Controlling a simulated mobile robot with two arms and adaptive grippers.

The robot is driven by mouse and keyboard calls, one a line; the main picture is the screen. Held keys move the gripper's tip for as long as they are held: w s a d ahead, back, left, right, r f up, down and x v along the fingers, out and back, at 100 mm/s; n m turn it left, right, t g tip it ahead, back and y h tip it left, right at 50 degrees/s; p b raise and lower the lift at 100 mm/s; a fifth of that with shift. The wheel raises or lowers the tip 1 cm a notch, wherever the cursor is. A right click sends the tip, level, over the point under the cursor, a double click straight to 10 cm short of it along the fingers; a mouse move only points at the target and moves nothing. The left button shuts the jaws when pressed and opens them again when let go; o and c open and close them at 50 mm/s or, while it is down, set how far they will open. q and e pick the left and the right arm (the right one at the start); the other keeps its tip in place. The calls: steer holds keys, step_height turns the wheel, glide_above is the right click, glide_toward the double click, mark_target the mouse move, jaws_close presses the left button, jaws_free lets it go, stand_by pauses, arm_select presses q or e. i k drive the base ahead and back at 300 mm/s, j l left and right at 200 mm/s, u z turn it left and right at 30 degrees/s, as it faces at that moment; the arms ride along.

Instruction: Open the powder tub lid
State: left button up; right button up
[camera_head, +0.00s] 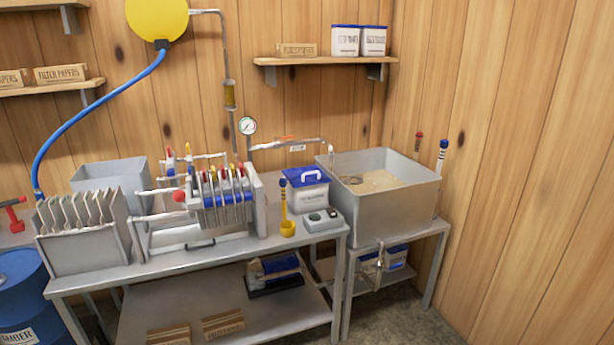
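The powder tub (307,196) is a white tub on the metal table, between the plate press and the large sink. Its blue lid (306,176) has a raised handle and sits on top, covering the opening. A label on the tub's front is too small to read. Neither of my grippers is in view.
The filter press (215,195) is left of the tub, and the grey sink (385,205) is right. Two similar tubs (345,41) stand on the wall shelf.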

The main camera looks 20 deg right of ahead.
mark_target(306, 171)
steer(key=i+l+z, duration=0.1)
steer(key=i+l, duration=0.3)
steer(key=l, duration=0.2)
steer(key=i+l+z, duration=0.1)
steer(key=i+l, duration=0.35)
steer(key=l, duration=0.1)
